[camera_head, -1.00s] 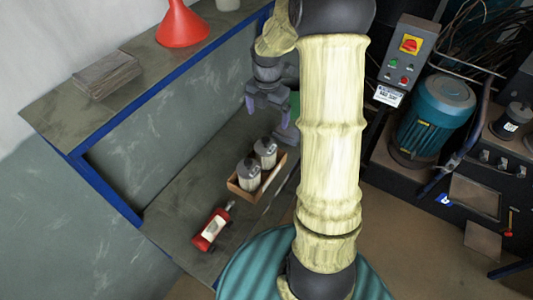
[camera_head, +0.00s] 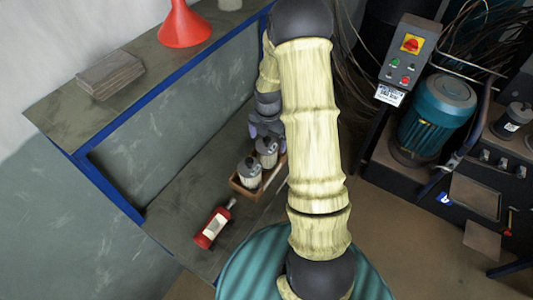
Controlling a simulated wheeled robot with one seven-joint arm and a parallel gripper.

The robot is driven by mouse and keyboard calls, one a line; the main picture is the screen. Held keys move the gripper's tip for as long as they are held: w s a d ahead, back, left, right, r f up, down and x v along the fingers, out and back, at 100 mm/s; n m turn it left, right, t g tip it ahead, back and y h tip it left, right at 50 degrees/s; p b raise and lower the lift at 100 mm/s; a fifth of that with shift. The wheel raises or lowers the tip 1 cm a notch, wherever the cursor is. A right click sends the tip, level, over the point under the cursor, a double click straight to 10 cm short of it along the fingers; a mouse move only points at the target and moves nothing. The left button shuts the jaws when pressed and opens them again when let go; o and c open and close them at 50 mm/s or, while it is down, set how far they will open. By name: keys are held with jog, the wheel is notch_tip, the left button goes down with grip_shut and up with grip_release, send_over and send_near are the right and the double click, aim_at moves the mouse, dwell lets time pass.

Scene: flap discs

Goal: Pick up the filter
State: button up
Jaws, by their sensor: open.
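Two white cylinders with dark caps, which look like filters, stand upright in a small wooden box on the lower shelf. The nearer filter (camera_head: 249,175) is at the box's left, and the farther filter (camera_head: 266,150) is behind it to the right. My gripper (camera_head: 266,131) is open at the far filter, with its fingers close to the cap. I cannot tell whether they touch it or surround it. My arm hides part of the gripper and what lies behind it.
The wooden box (camera_head: 240,190) has low walls around the filters. A red bottle (camera_head: 212,228) lies nearer on the shelf (camera_head: 183,208). Above are a blue-edged upper shelf (camera_head: 50,112), a red funnel (camera_head: 184,27) and a grey stack (camera_head: 110,74). A teal motor (camera_head: 437,110) stands right.

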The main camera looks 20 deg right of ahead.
aim_at(267, 145)
jog(key=shift+f, duration=0.1)
jog(key=shift+w+f+p, duration=0.2)
jog(key=shift+f+p, duration=0.1)
jog(key=shift+f, duration=0.95)
jog(key=shift+w+f+p, duration=0.15)
jog(key=shift+f+p, duration=0.15)
jog(key=shift+f, duration=0.95)
jog(key=c, duration=1.2)
jog(key=shift+r, duration=0.1)
notch_tip(267, 145, up, 10)
jog(key=shift+f+b, duration=0.1)
jog(key=shift+b, duration=0.5)
jog(key=shift+a, duration=0.1)
